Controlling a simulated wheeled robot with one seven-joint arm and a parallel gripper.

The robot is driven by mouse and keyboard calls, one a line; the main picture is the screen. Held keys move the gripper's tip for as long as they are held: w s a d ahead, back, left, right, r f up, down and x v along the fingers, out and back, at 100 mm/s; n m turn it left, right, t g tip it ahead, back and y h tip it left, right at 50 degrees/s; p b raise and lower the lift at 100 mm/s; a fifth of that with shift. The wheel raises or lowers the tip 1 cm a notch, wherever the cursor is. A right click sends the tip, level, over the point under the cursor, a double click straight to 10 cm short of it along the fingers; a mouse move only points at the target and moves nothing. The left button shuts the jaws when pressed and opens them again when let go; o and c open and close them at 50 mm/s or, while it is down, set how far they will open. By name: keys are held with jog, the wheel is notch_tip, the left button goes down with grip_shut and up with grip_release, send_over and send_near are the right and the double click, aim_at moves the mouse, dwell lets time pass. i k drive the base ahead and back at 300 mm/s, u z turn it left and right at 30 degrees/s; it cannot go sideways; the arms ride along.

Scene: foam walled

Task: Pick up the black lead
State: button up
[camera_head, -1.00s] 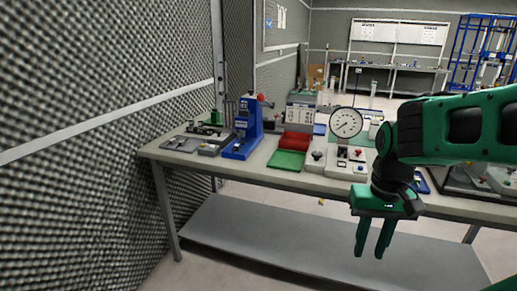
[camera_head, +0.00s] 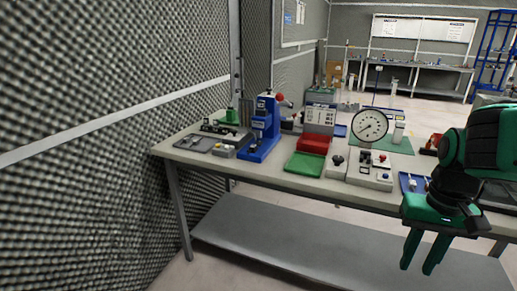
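I cannot make out a black lead for certain at this size. My gripper (camera_head: 416,269) hangs at the lower right, fingers pointing down and apart, with nothing between them. It is in front of the workbench (camera_head: 300,183), and its fingertips appear against the lower shelf. A blue tray (camera_head: 404,185) with small pale items lies on the bench just left of my gripper's wrist. My arm hides part of the bench's right end.
On the bench stand a blue press (camera_head: 265,132), a grey tray (camera_head: 196,144), a green tray (camera_head: 304,165), a red bin (camera_head: 313,143), a dial gauge (camera_head: 369,126) and a control box (camera_head: 372,172). A foam wall (camera_head: 90,130) closes the left. The lower shelf (camera_head: 300,245) looks bare.

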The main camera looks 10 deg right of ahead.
aim_at(253, 148)
jog(key=u, duration=0.05)
jog(key=i, duration=1.4)
